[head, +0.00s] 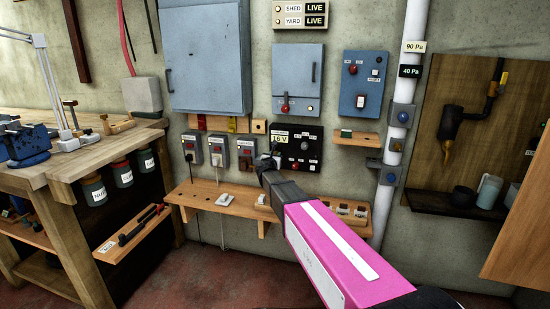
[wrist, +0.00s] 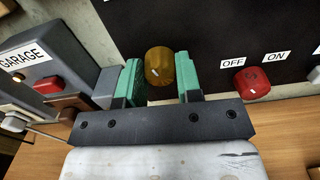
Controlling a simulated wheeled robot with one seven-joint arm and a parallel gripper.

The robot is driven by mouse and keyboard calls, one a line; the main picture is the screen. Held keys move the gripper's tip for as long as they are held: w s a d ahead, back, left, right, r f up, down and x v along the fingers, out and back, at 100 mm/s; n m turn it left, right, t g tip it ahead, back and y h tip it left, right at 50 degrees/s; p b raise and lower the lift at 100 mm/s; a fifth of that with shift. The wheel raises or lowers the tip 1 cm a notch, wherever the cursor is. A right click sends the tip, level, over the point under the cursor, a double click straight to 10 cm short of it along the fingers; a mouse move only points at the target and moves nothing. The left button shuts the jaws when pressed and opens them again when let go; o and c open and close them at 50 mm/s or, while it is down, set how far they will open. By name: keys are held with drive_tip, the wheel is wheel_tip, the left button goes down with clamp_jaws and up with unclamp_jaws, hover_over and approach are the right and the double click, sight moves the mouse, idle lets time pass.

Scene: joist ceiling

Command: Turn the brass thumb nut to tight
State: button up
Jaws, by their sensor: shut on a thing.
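The brass thumb nut (wrist: 159,66) is a round ribbed knob on the black panel (wrist: 205,30), with a short pale mark on its face. My gripper (wrist: 160,80) has its two green fingers on either side of the nut and is shut on it. In the head view, my gripper (head: 267,163) is at the lower left of the black panel (head: 312,152), and it hides the nut there. I can read no tight marking by the nut.
A red knob (wrist: 253,82) with OFF and ON labels is right of the nut. A grey GARAGE box (wrist: 35,65) with a red switch is close on the left. A wooden shelf (head: 205,205) runs below.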

drive_tip(key=shift+m, duration=0.3)
drive_tip(key=m, duration=2.8)
drive_tip(key=shift+s+f, duration=0.1)
drive_tip(key=shift+f, duration=0.05)
drive_tip(key=shift+m, duration=0.3)
drive_tip(key=o, duration=0.9)
drive_tip(key=shift+o, duration=0.2)
